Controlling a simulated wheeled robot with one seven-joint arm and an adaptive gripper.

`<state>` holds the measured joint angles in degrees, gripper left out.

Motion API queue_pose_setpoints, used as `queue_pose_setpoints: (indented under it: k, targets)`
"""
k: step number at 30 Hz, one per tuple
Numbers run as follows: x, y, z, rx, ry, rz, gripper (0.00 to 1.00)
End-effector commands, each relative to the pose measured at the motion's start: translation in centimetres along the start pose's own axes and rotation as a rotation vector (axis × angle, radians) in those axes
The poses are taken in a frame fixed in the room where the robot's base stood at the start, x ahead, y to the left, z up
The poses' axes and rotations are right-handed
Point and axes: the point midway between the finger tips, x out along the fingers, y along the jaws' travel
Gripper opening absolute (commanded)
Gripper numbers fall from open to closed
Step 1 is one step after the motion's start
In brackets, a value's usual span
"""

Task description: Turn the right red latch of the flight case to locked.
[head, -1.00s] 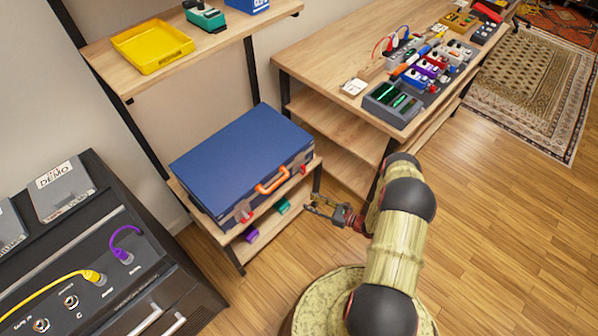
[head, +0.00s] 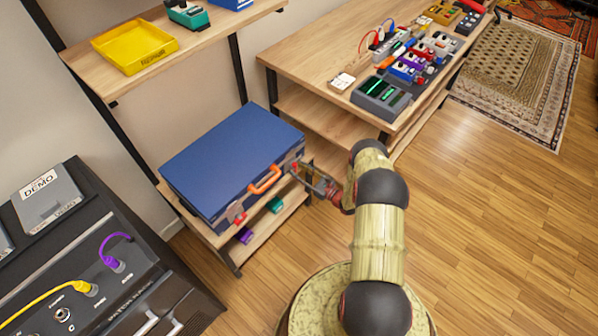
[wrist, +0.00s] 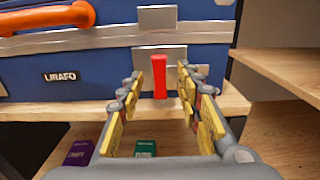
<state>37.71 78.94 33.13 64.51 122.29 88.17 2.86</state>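The blue flight case (head: 232,160) lies shut on a wooden shelf, with an orange handle (head: 265,180) on its front. In the wrist view the right red latch (wrist: 159,76) is an upright red bar hanging below a grey metal plate (wrist: 158,53). The left red latch (head: 239,218) shows at the front left.
The case shelf's front edge (wrist: 232,101) runs just below the latch. Purple (wrist: 80,152) and green (wrist: 145,148) items lie on the lower shelf. A workbench (head: 310,55) with several pedals stands to the right. The floor in front is clear.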

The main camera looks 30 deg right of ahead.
Motion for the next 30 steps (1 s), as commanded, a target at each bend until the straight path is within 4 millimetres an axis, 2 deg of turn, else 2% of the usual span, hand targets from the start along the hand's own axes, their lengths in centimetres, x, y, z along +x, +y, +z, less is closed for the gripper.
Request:
queue_pose_setpoints:
  k: [8,26,30]
  targets:
    - [0.14,0.01,0.01,0.0,0.0,0.0,0.35]
    - [0.11,0.03,0.01,0.001,0.0,0.0,0.01]
    - [0.11,0.04,0.01,0.001,0.0,0.0,0.0]
